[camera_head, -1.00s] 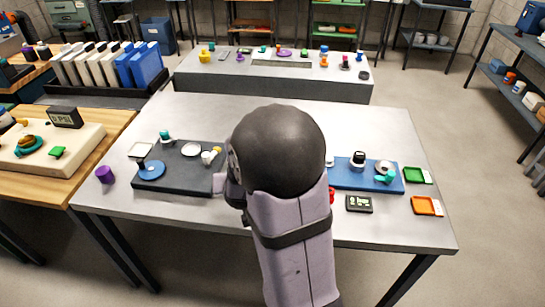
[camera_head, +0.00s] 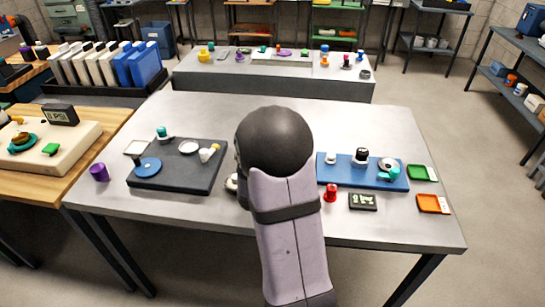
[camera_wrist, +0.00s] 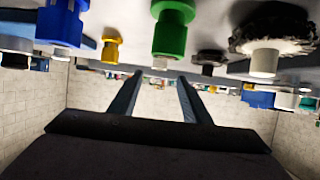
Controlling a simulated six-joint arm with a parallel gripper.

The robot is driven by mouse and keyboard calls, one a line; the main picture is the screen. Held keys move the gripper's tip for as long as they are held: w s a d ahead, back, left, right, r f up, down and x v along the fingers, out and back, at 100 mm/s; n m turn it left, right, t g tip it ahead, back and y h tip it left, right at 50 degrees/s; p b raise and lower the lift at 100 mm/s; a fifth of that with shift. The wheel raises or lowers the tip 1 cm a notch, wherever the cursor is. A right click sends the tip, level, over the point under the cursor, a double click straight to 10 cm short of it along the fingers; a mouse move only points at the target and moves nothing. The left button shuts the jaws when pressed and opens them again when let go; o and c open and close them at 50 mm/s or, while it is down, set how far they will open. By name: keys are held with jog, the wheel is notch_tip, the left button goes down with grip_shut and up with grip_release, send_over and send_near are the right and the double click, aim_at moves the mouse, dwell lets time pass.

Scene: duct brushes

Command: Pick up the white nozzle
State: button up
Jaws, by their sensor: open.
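I cannot tell for sure which piece is the white nozzle. In the head view a small white piece (camera_head: 205,155) with a yellow end lies on the dark board (camera_head: 178,180). Another small white piece (camera_head: 331,158) stands on the blue board (camera_head: 345,181). In the wrist view my gripper (camera_wrist: 157,80) has its two fingers apart with nothing between them. A white-ended dark bristly piece (camera_wrist: 264,62) shows at upper right, and a white block (camera_wrist: 15,45) at upper left; neither is touched. In the head view my arm hides the gripper and the table's middle.
The dark board also holds a blue disc (camera_head: 147,167) and a white disc (camera_head: 189,147). A purple cylinder (camera_head: 99,172) stands to its left. A red piece (camera_head: 330,193), a small display (camera_head: 363,201), green tray (camera_head: 421,173) and orange tray (camera_head: 432,204) sit at right. The table's back is clear.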

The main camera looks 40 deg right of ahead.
jog(key=shift+f+p+x, duration=0.1)
jog(key=shift+p+x, duration=0.1)
jog(key=shift+x, duration=1.1)
jog(key=shift+f+p+x, duration=0.15)
jog(key=shift+p+x, duration=0.05)
jog(key=shift+x, duration=1.1)
jog(key=shift+s, duration=0.15)
jog(key=shift+r, duration=0.1)
grip_shut()
